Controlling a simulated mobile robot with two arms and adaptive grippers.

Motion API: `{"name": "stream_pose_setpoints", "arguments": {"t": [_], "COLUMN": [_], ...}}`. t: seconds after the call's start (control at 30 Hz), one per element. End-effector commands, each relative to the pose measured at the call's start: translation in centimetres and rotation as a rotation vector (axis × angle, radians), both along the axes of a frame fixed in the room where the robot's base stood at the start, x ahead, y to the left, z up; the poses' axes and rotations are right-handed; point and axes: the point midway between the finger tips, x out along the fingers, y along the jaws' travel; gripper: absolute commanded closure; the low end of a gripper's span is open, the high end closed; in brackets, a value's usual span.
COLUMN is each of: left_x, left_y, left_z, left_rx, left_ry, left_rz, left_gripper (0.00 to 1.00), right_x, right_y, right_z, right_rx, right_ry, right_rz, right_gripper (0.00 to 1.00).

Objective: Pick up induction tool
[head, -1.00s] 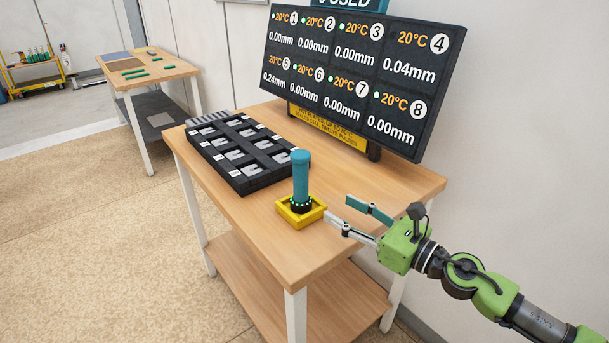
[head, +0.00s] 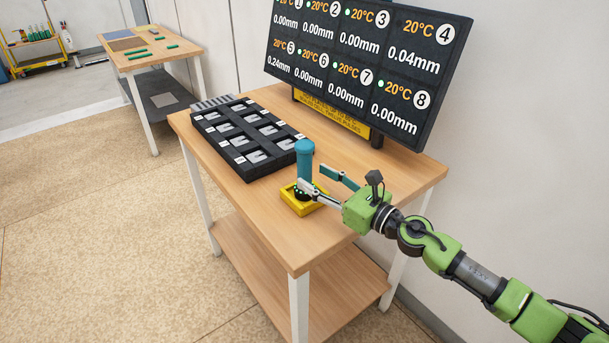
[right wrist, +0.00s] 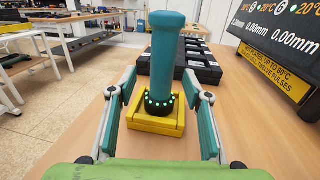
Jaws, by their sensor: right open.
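The induction tool (head: 304,160) is a teal upright cylinder with a black base ringed by green lights. It stands in a yellow square holder (head: 289,199) on the wooden table. In the right wrist view the tool (right wrist: 166,60) rises straight ahead, between and beyond the fingers. My right gripper (head: 318,183) is open, its fingers reaching toward the tool from the right. In the right wrist view the gripper (right wrist: 160,105) has one finger on each side of the tool's lower part, with gaps on both sides. In the head view a finger partly covers the tool's base. My left gripper is not in view.
A black tray (head: 243,138) with several slots lies behind the holder. A large dark display (head: 365,70) with temperature and millimetre readings stands at the back of the table (head: 265,235). Another table (head: 150,58) stands at the far left. The table's front is clear.

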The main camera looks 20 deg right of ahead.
Motion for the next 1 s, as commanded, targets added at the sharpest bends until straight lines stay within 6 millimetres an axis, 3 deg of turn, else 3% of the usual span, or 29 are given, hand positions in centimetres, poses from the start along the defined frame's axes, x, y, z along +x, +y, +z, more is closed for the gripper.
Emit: {"name": "stream_pose_setpoints", "arguments": {"t": [0.33, 0.67, 0.83, 0.87, 1.0], "left_x": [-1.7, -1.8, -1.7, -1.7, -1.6], "left_y": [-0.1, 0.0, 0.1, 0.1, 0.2], "left_z": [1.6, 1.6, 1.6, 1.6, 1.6], "left_rx": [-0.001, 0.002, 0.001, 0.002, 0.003], "left_ry": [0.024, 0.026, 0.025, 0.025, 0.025], "left_rz": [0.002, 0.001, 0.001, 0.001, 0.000], "left_gripper": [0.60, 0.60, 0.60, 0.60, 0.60], "right_x": [4.0, 4.6, 4.6, 4.5, 4.6], "right_y": [1.8, 2.1, 2.1, 2.1, 2.1], "right_z": [0.5, 0.3, 0.3, 0.3, 0.7], "right_rx": [0.004, 0.001, 0.001, 0.001, 0.002], "right_ry": [0.000, 0.000, 0.000, 0.000, -0.004], "right_rz": [0.000, 0.000, 0.000, 0.000, -0.001], "right_gripper": [0.55, 0.55, 0.96, 1.00, 1.00]}}
